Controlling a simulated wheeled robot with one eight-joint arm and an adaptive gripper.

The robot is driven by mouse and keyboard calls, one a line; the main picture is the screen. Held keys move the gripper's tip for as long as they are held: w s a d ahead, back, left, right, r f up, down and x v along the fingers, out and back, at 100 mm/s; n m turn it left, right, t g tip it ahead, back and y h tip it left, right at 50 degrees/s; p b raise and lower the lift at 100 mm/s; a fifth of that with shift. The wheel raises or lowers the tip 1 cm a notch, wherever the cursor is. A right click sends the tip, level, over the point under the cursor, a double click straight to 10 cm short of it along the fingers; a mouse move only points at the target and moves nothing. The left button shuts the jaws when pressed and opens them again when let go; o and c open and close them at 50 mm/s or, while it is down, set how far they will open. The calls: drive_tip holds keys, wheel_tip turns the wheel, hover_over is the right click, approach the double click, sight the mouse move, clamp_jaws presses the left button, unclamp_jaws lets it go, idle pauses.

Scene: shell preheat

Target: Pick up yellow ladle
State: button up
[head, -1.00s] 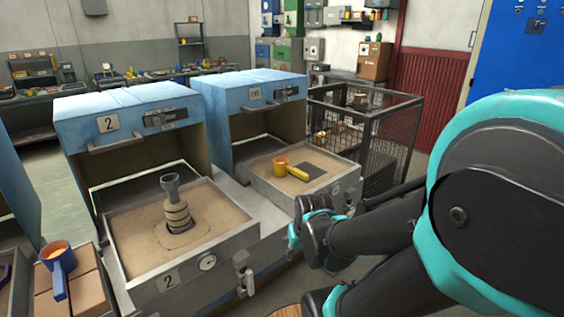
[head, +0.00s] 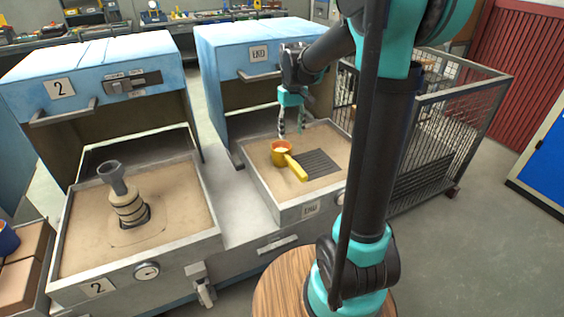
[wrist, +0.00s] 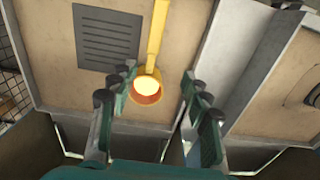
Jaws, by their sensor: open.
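The yellow ladle (head: 290,160) lies in the sand tray (head: 262,187) of the right-hand furnace. Its cup is yellow-orange with a pale inside, and its handle points toward the front right, beside a dark slotted plate (head: 321,163). My gripper (head: 290,134) is open and points down above the tray, just behind the ladle's cup in the head view. In the wrist view the ladle's cup (wrist: 147,87) shows between the open fingers of my gripper (wrist: 157,82), with the handle running up and away. The fingers do not hold the ladle.
The blue furnace hood (head: 243,45) stands behind the ladle's tray. A wire cage (head: 430,150) is at the right. A blue-handled cup on bricks is partly cut off at the far left.

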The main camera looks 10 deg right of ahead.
sight(292, 161)
drive_tip(key=f, duration=0.8)
drive_tip(key=w+f, duration=0.1)
drive_tip(key=f, duration=0.2)
drive_tip(key=shift+d+f, duration=0.15)
drive_tip(key=shift+f, duration=0.25)
drive_tip(key=f, duration=0.4)
drive_tip(key=shift+w+d+f, duration=0.1)
drive_tip(key=shift+w+d, duration=0.2)
drive_tip(key=shift+f, duration=0.6)
clamp_jaws()
